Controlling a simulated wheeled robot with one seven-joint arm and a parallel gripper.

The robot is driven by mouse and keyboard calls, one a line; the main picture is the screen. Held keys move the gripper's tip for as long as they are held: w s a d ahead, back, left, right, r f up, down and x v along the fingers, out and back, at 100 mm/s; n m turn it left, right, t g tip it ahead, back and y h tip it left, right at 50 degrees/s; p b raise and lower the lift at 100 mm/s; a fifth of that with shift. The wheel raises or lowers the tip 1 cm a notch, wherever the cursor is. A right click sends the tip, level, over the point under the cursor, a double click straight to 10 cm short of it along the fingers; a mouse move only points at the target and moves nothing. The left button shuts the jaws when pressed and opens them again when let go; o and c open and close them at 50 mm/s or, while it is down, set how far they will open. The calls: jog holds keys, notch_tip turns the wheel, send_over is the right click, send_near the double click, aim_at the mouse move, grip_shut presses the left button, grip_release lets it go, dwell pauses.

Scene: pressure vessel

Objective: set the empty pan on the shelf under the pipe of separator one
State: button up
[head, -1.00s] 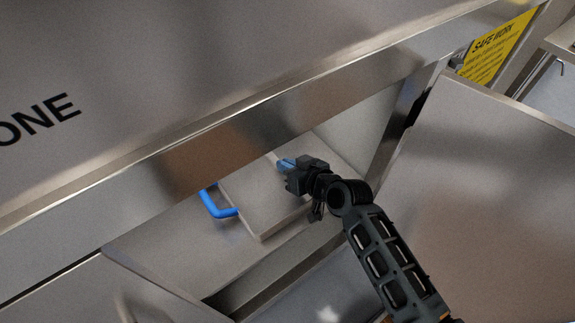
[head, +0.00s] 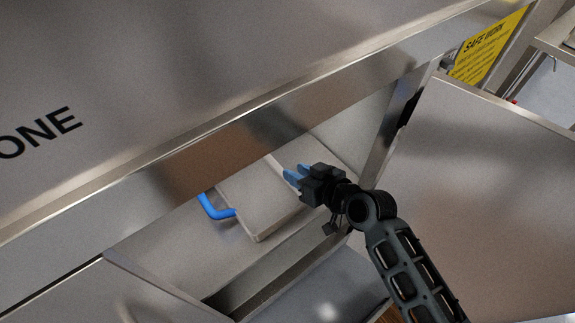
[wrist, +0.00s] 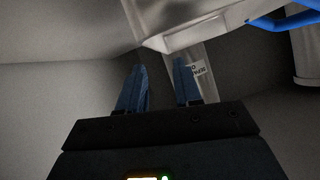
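A shallow grey pan (head: 258,200) with a blue handle (head: 215,207) sits on the shelf (head: 165,245) beneath the separator marked ONE. The overhanging panel hides its back part. My gripper (head: 297,172) is at the pan's right side, over the shelf. Its blue fingers are apart with nothing held. In the wrist view my gripper (wrist: 160,85) also shows an empty gap between the fingers. A blue handle (wrist: 285,20) shows there at the upper right. The pipe cannot be made out in the head view, and the pan's inside is not clear.
The separator's steel front edge (head: 230,125) hangs low over the shelf. A wide steel panel (head: 480,190) stands to the right of my arm. A yellow safe-work sign (head: 485,50) is at the upper right. The shelf's front left is bare.

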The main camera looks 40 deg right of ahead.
jog(key=v, duration=0.5)
jog(key=shift+s+r, duration=0.15)
jog(key=shift+s, duration=0.15)
jog(key=s+a+r+h, duration=0.1)
jog(key=s+a, duration=0.1)
jog(key=s, duration=0.5)
jog(key=s+a+r+h, duration=0.1)
jog(key=s+r, duration=0.1)
jog(key=s, duration=0.5)
jog(key=s+a+r+n+t+y, duration=0.1)
jog(key=s+a+r+t, duration=0.1)
jog(key=s+r, duration=1)
jog(key=shift+s+a+r+n, duration=0.15)
jog(key=shift+a+n, duration=0.25)
jog(key=shift+a, duration=0.3)
